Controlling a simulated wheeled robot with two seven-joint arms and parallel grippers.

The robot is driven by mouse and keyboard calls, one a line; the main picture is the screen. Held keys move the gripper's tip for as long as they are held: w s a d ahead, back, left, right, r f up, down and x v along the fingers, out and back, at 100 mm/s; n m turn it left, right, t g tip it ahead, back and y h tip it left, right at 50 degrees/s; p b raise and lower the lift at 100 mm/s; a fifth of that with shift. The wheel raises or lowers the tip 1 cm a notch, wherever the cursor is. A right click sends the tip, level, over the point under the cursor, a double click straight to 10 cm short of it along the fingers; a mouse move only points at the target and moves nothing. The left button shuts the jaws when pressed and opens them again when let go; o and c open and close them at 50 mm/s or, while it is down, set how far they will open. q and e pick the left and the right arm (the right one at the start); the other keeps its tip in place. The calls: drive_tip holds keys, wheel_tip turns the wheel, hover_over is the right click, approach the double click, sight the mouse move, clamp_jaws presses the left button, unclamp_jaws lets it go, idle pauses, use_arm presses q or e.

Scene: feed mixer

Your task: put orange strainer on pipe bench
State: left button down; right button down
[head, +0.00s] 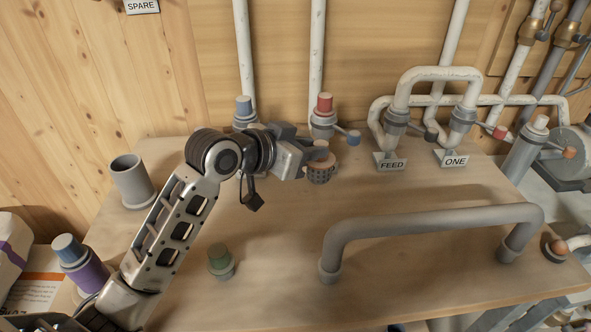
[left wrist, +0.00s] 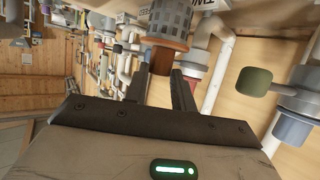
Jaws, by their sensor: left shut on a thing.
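My left gripper (head: 312,152) is shut on the orange strainer (head: 320,173), a small cylinder with a dark mesh body and an orange-brown end. The gripper holds it over the back middle of the wooden pipe bench (head: 285,255); I cannot tell whether its bottom touches the top. In the left wrist view the orange end of the strainer (left wrist: 167,58) sits between the two dark fingertips (left wrist: 163,80), with the grey mesh beyond it. My right gripper is not in view.
Behind the strainer stand a red-capped pipe fitting (head: 324,108) and a blue-capped one (head: 244,108). White FEED and ONE pipework (head: 437,74) is right of it. A grey pipe handle (head: 430,222), a green-capped piece (head: 220,260) and a grey cup (head: 131,180) stand on the bench. The centre is clear.

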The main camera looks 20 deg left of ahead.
use_arm(q)
drive_tip(key=shift+a+f, duration=0.4)
drive_tip(key=shift+f, duration=0.6)
drive_tip(key=shift+a+f, duration=0.45)
drive_tip(key=shift+f, duration=0.5)
drive_tip(key=shift+a+f, duration=0.4)
drive_tip(key=shift+f, duration=0.6)
drive_tip(key=shift+f, duration=0.15)
drive_tip(key=c, duration=1.2)
unclamp_jaws()
drive_tip(key=shift+o, duration=0.2)
